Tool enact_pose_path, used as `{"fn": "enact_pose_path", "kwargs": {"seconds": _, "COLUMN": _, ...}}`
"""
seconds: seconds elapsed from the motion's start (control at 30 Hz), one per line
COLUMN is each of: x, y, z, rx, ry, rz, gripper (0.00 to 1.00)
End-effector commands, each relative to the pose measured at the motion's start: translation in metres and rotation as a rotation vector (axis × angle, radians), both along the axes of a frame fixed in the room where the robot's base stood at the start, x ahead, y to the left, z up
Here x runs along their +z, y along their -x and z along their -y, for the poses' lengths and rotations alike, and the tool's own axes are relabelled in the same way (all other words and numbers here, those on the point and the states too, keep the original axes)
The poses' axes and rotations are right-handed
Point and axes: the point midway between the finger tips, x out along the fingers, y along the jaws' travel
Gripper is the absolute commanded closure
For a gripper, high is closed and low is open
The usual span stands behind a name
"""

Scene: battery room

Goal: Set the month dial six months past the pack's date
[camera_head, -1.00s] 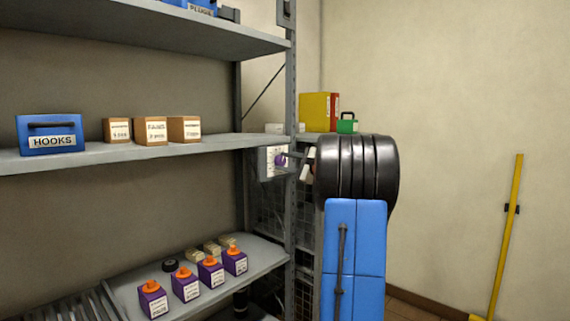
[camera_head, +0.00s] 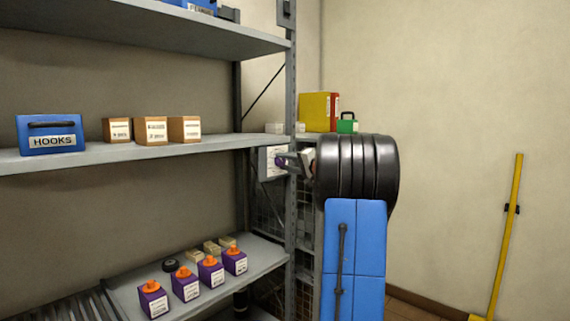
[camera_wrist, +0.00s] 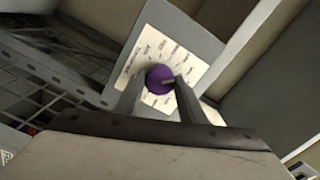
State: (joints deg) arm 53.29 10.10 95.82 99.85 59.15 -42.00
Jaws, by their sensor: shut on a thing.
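The month dial is a purple knob (camera_wrist: 159,79) on a pale panel (camera_wrist: 158,40) with labels in a ring around it; in the wrist view the panel looks tilted and the labels are too blurred to read. My gripper (camera_wrist: 157,86) is shut on the knob, one finger on each side. In the head view the panel (camera_head: 268,163) hangs by the shelf post, and my gripper (camera_head: 285,160) reaches it from the right, mostly covering the knob. Several purple packs (camera_head: 211,273) with orange caps and white labels stand on the lower shelf; their dates are not legible.
A blue HOOKS box (camera_head: 50,143) and cardboard boxes (camera_head: 150,131) stand on the middle shelf. A yellow binder (camera_head: 315,112) and a green case (camera_head: 347,123) are behind my arm. A shelf post (camera_head: 291,220) stands close to the panel. Wire mesh (camera_wrist: 50,85) lies left of the panel.

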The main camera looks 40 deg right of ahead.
Motion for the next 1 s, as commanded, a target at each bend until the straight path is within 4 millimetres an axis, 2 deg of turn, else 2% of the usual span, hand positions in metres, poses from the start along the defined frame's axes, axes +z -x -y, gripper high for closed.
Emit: {"fn": "enact_pose_path", "kwargs": {"seconds": 1.0, "x": -0.0036, "y": 0.0002, "z": 0.0007, "rx": 0.002, "ry": 0.96, "rz": 0.071, "gripper": 0.86}}
